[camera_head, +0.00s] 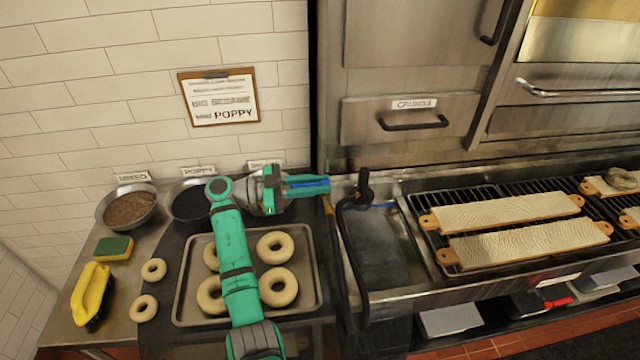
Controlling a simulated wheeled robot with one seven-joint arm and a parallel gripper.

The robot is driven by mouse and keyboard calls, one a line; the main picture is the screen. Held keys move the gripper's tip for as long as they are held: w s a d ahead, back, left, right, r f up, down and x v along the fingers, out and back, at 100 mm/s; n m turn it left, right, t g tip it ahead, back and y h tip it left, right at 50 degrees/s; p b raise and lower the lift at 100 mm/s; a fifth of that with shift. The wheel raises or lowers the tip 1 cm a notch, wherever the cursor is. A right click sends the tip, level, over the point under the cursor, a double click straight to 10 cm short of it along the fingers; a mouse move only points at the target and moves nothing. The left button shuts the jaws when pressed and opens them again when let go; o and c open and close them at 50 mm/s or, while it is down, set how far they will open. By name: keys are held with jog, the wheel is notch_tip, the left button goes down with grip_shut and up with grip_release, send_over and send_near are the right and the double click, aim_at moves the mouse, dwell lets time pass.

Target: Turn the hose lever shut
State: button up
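A dark hose (350,255) runs up beside the metal basin and ends in an upright black fitting (363,188). A small blue piece (383,205) sticks out to the right of this fitting; it may be the lever, but it is too small to be sure. My gripper (322,186) reaches to the right from my teal arm, with its fingertips a little left of the black fitting and apart from it in the picture. The fingers lie close together with a blue strip along them; I cannot tell whether they are open or shut. A small brass-coloured piece (328,207) hangs just below the fingertips.
A tray (183,300) of bagels lies under my arm, with two bagels left of it. Bowls (127,208) stand at the back left, near a sponge (115,248) and a yellow object (91,290). Boards (500,213) lie on a grate at right. The basin (385,255) looks clear.

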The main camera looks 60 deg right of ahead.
jog(key=shift+o, duration=1.2)
jog(key=shift+w+a, duration=0.15)
jog(key=shift+w, duration=0.1)
jog(key=shift+s, duration=0.25)
jog(key=v, duration=1)
jog(key=shift+w+a, duration=0.2)
jog(key=shift+w, duration=0.1)
